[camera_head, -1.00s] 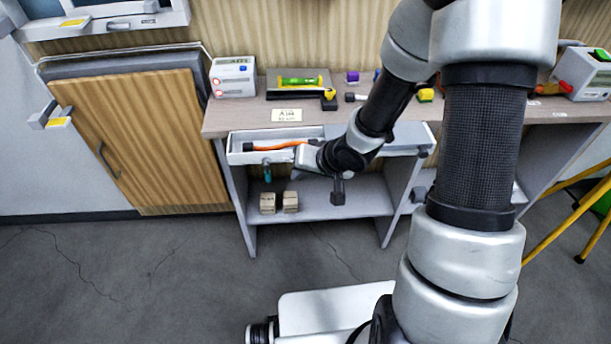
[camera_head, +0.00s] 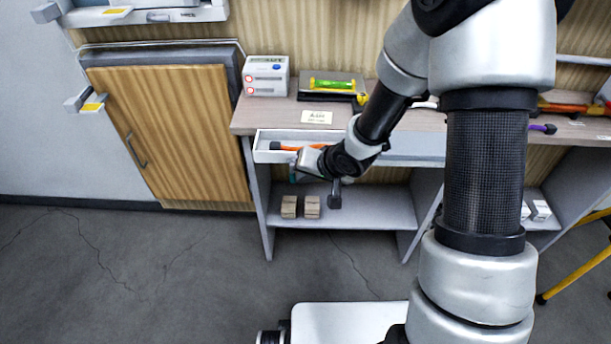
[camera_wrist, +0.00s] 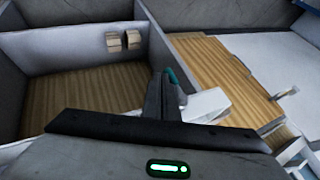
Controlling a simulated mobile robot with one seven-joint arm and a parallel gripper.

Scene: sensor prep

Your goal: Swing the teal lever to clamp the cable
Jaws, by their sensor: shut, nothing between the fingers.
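The orange cable (camera_head: 288,148) lies along the pale open drawer or tray (camera_head: 262,155) at the bench front, its dark end to the left. The teal lever (camera_head: 293,177) hangs below the tray's front edge, mostly hidden by my gripper (camera_head: 300,172). In the wrist view a bit of the teal lever (camera_wrist: 172,76) shows just beside the tips of my gripper (camera_wrist: 160,85). The fingers are together and hold nothing. They are very close to the lever; I cannot tell whether they touch it. The cable is not clearly visible in the wrist view.
Two small wooden blocks (camera_head: 312,207) stand on the lower shelf (camera_head: 370,212). On the bench top are a white device (camera_head: 266,77), a label card (camera_head: 316,118) and a green level (camera_head: 333,85). A wooden cabinet door (camera_head: 165,130) is at the left. The floor in front is clear.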

